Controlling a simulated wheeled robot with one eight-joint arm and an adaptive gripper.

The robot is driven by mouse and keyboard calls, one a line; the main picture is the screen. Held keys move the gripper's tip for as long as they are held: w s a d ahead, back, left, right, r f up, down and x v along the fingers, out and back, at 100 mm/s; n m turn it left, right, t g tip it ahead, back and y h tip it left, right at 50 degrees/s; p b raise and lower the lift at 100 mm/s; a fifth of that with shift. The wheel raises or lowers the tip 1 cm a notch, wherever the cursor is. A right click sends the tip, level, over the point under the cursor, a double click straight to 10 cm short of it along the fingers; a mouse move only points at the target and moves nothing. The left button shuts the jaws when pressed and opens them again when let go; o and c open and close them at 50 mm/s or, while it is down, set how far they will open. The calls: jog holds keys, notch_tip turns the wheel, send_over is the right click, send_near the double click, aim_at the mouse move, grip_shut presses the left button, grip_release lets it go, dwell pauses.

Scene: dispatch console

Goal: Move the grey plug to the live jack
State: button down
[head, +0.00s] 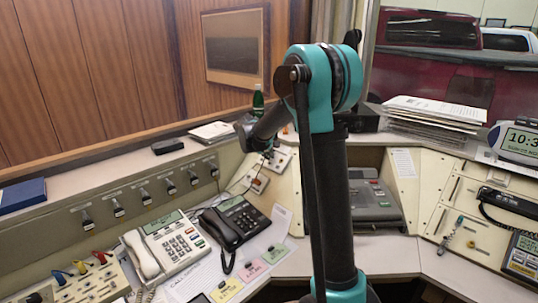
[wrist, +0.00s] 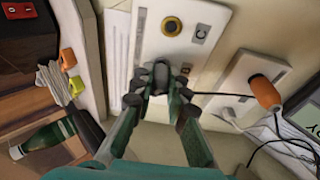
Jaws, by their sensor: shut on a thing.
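My gripper (wrist: 160,88) is shut on the grey plug (wrist: 160,72), a dark grey stub between the fingertips. A thin dark cord runs right from the fingertips. The plug is in front of a cream plate marked C (wrist: 205,32); I cannot tell if it touches the plate. A round jack with a yellow ring (wrist: 172,26) shows on that plate, above the plug in the wrist view. A second plate (wrist: 240,85) is to the right, with an orange plug (wrist: 264,92) at its edge. In the head view my gripper (head: 268,152) is small beside the plates; the grey plug is not clear there.
In the head view, a black phone (head: 237,220) and a white phone (head: 172,243) stand on the desk. A grey machine (head: 374,205) is behind my arm.

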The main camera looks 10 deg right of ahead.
jog(key=shift+d+f, duration=0.15)
jog(key=shift+f, duration=0.05)
dwell(0.6)
jog(key=c, duration=1)
grip_release()
jog(key=shift+o, duration=0.2)
jog(key=w+a+v, duration=0.1)
jog(key=v, duration=0.5)
jog(key=shift+a+r, duration=0.2)
jog(key=shift+r, duration=0.2)
jog(key=shift+s, duration=0.2)
jog(key=s+d+f+m+g+y, duration=0.1)
jog(key=s+f, duration=0.5)
jog(key=s, duration=0.7)
jog(key=s+d+f+m+g+y, duration=0.1)
jog(key=s+f, duration=0.5)
jog(key=s, duration=0.7)
jog(key=s+d+f+m+g+y, duration=0.1)
jog(key=s+d+f+m+y, duration=0.2)
jog(key=s, duration=1)
jog(key=shift+s+d+f+m, duration=0.15)
jog(key=shift+d+f+m, duration=0.25)
jog(key=shift+f+m, duration=0.35)
jog(key=shift+s+d+f+m, duration=0.15)
jog(key=shift+d+f+m, duration=0.3)
jog(key=shift+f+m, duration=0.3)
